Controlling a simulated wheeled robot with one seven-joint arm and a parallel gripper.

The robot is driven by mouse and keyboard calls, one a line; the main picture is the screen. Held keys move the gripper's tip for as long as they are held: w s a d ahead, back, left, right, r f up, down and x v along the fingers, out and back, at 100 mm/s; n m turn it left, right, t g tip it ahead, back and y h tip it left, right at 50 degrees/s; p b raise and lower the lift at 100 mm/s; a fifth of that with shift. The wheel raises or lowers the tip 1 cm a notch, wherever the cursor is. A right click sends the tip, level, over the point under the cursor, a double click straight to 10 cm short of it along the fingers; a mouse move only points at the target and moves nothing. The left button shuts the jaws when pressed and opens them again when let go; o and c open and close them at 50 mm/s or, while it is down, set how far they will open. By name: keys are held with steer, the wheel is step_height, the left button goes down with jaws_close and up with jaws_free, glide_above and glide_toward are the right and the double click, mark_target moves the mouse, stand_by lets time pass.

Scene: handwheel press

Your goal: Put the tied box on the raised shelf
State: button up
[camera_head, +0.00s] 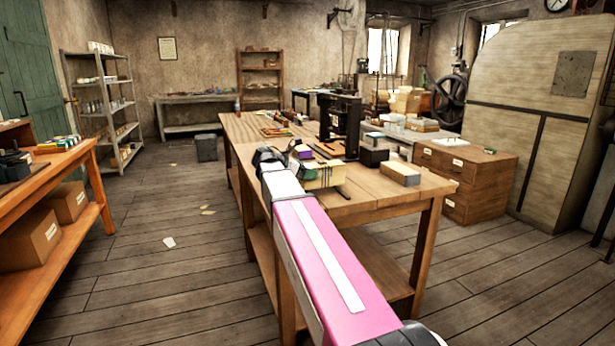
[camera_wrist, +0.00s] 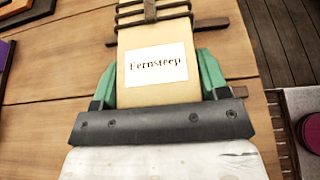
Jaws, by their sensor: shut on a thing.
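The tied box (camera_head: 325,176) is pale cream with dark cords around it and is at the near end of the wooden workbench (camera_head: 365,195). In the wrist view the tied box (camera_wrist: 135,85) has a white label reading "Fernsteep", and cords cross its far part. My gripper (camera_wrist: 158,75) has green fingers on both sides of the box and is shut on it. In the head view my gripper (camera_head: 300,176) is partly hidden by my arm. I cannot tell whether the box touches the bench top. I cannot single out the raised shelf with certainty.
A black press (camera_head: 340,118) stands on the bench behind the box. A pale-topped box (camera_head: 400,174) and a dark box (camera_head: 374,155) are to the right, and a purple box (camera_head: 303,152) is behind. A wooden shelf unit (camera_head: 260,78) stands at the back wall.

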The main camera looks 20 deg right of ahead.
steer(key=shift+f, duration=0.7)
steer(key=shift+f, duration=0.15)
steer(key=o, duration=1)
